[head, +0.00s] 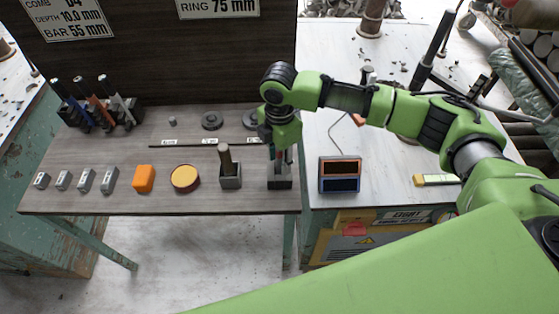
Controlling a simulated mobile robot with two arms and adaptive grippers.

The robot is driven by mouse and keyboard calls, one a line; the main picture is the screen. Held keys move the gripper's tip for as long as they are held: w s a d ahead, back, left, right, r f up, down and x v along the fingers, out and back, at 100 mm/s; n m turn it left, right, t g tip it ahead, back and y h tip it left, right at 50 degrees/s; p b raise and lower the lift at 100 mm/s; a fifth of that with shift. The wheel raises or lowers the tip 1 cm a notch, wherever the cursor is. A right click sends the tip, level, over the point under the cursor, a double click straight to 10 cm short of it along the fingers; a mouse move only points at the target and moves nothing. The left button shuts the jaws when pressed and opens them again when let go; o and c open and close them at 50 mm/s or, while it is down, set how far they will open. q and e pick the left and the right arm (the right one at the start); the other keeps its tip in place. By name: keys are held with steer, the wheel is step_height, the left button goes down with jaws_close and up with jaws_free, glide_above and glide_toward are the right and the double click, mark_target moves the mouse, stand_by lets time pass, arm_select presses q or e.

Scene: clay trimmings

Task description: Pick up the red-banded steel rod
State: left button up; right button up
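My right gripper (281,158) comes down from the green arm over a small dark holder block (280,184) at the right end of the grey-brown table. A little red and steel shows between the gripper and this block, likely the red-banded steel rod (285,157). It appears to stand upright in the block, mostly hidden by the gripper. I cannot tell whether the fingers are closed on it. My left gripper is not in view.
A similar block (231,183) with a dull rod (225,160) stands just left. An orange block (144,178), a round yellow-topped piece (185,178) and several small grey blocks line the front. A panel with red and blue fields (340,174) stands on the right table.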

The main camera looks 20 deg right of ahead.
jaws_close()
steer(key=shift+r, duration=0.1)
